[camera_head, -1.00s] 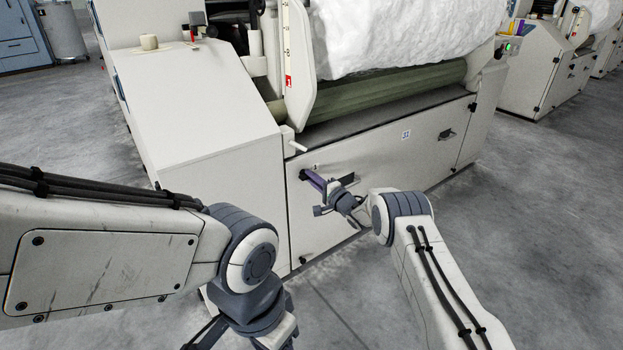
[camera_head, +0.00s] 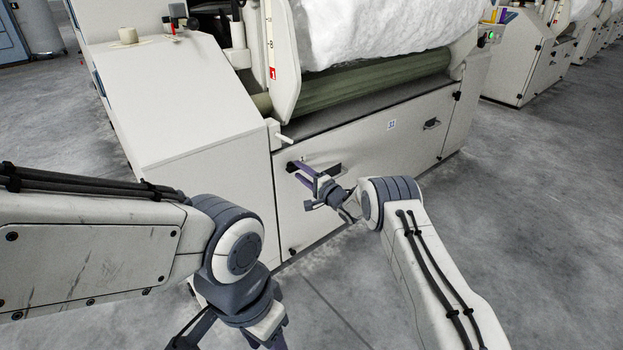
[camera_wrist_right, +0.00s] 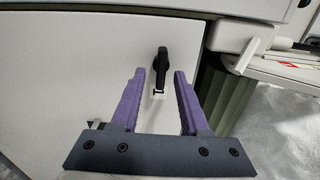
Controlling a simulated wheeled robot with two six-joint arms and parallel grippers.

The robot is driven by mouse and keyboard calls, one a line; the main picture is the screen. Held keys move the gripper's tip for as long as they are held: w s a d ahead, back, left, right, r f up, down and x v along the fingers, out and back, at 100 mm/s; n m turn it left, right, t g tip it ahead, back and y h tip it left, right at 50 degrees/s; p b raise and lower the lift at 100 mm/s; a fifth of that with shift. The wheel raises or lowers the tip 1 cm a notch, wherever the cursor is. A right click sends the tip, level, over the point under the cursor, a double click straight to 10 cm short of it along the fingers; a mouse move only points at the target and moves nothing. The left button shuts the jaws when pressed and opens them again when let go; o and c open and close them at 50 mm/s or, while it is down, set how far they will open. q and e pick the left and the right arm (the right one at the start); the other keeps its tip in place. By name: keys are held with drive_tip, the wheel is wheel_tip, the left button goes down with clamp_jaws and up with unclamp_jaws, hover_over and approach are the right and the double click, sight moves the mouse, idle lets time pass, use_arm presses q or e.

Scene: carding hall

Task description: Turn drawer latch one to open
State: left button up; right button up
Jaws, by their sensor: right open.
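Drawer latch one shows in the right wrist view as a black lever (camera_wrist_right: 161,62) on a pale panel, with a small label just below it. In the head view the dark latch (camera_head: 291,167) is at the upper left of the machine's front panel (camera_head: 350,207). My right gripper (camera_head: 297,171) is open, its purple fingers pointing at the latch. In the right wrist view the latch appears between and just beyond the fingertips (camera_wrist_right: 160,73), with no contact visible. My left gripper (camera_head: 268,335) hangs at the bottom edge, mostly cut off; its jaw state is unclear.
A white lever (camera_head: 284,139) sticks out just above the latch; it also shows in the right wrist view (camera_wrist_right: 243,58). A green roller (camera_head: 370,85) runs above the panel under white fibre (camera_head: 370,30). The grey floor (camera_head: 520,220) at right is clear.

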drive_tip(key=p+v, duration=0.3)
drive_tip(key=v, duration=0.6)
